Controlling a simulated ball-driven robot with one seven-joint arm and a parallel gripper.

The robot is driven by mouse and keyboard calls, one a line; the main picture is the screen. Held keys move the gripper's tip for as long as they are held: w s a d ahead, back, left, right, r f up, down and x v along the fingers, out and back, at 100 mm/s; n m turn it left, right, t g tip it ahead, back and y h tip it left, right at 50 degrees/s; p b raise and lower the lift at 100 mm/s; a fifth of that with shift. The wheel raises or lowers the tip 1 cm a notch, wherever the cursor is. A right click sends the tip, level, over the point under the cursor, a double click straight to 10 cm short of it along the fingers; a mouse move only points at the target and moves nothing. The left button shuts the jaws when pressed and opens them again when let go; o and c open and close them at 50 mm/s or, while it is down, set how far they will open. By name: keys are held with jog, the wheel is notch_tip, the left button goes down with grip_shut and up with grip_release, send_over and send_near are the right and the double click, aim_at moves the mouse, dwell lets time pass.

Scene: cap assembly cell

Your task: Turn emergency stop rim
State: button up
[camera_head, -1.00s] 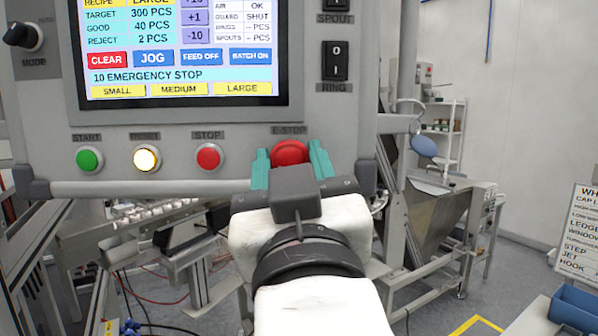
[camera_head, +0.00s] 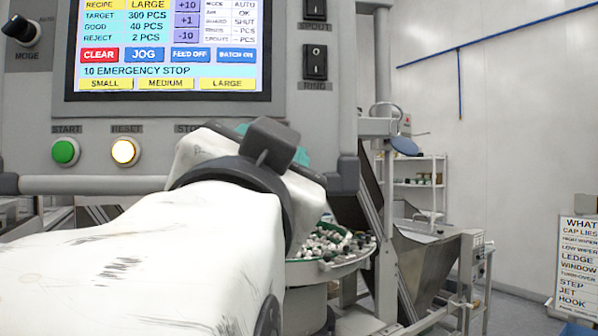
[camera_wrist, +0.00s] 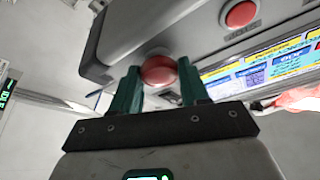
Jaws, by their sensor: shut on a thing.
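The red emergency stop button (camera_wrist: 158,70) sits on the underside-edge area of the grey control panel in the wrist view. My gripper (camera_wrist: 155,88) has its two green fingers on either side of the button's rim and is shut on it. In the head view my wrist and arm hide the button and most of the gripper; only bits of green finger show (camera_head: 300,157). The panel screen (camera_head: 170,50) reads "10 EMERGENCY STOP".
A second red button (camera_wrist: 240,13) is near the E-stop. The green start button (camera_head: 65,151) and lit reset button (camera_head: 125,151) are at the left of the panel. A bowl of small parts (camera_head: 335,245) and a hopper (camera_head: 425,260) stand behind my arm, at right.

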jog(key=shift+w+m, duration=0.1)
jog(key=shift+m, duration=0.2)
jog(key=o, duration=1.1)
jog(key=shift+c, duration=0.2)
jog(key=shift+f, duration=0.1)
